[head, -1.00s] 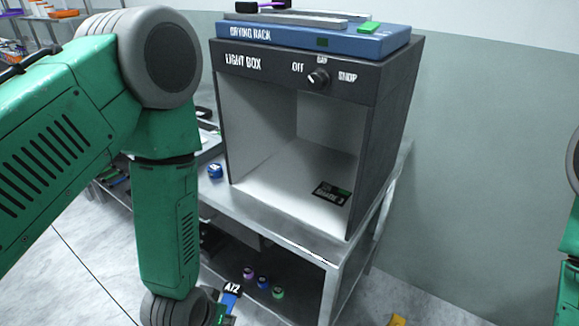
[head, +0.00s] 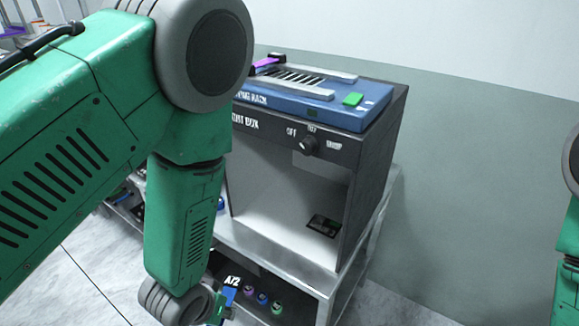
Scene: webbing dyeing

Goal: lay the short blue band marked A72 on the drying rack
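The blue drying rack (head: 310,110) lies on top of the light box (head: 370,150), up and right of the band. Its slatted top is visible, and my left arm covers part of its label. My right arm shows only at the right edge, its gripper out of view.
The light box has a knob (head: 309,144) and a dark card (head: 322,226) inside.

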